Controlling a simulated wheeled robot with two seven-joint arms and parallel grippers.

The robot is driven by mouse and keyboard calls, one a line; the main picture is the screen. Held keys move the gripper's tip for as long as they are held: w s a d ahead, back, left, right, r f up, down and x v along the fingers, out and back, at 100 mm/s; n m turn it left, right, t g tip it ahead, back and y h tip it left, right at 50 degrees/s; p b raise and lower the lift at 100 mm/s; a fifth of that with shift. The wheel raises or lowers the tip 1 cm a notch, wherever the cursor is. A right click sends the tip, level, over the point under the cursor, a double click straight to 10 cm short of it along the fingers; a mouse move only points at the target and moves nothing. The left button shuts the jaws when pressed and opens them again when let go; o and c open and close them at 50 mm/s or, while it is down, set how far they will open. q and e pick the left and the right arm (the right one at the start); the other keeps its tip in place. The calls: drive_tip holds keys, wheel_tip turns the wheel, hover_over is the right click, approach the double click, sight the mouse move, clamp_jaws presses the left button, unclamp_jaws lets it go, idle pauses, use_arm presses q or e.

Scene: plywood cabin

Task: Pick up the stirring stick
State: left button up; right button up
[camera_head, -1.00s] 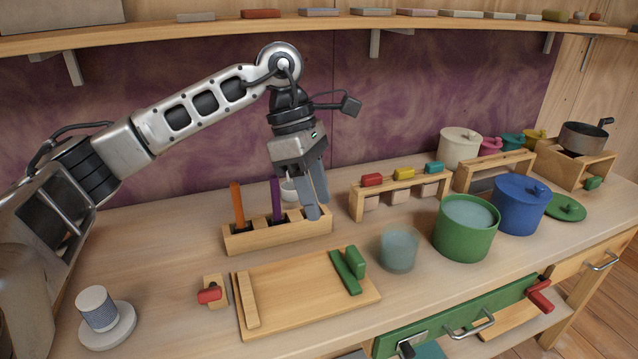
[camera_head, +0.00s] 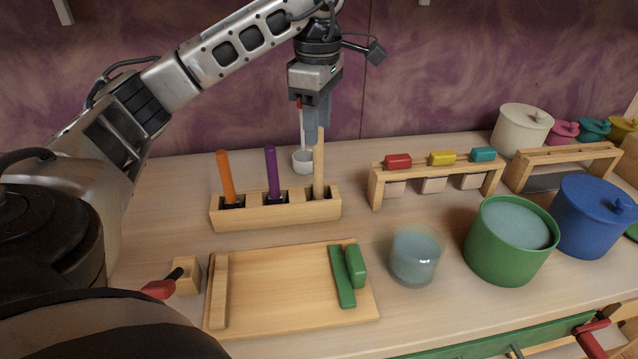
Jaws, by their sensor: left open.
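A plain wooden stick (camera_head: 319,170), which looks like the stirring stick, stands upright in the right slot of a wooden holder (camera_head: 275,214). An orange stick (camera_head: 228,178) and a purple stick (camera_head: 272,172) stand in the holder's other slots. My left gripper (camera_head: 317,128) is open and points down right over the plain stick. Its fingertips overlap the stick's top in the picture; I cannot tell whether they touch it. My right gripper is not in view.
A small white cup (camera_head: 303,162) with a thin upright handle is behind the holder. A wooden tray (camera_head: 280,292) with green pieces lies in front. A glass (camera_head: 416,258), a green pot (camera_head: 510,240) and a wooden rack (camera_head: 437,174) stand to the right.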

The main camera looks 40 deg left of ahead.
sight(318, 175)
use_arm(q)
drive_tip(key=shift+a+f+p, duration=0.15)
drive_tip(key=shift+f, duration=1.45)
drive_tip(key=shift+a+f+p, duration=0.15)
drive_tip(key=shift+f, duration=1.4)
clamp_jaws()
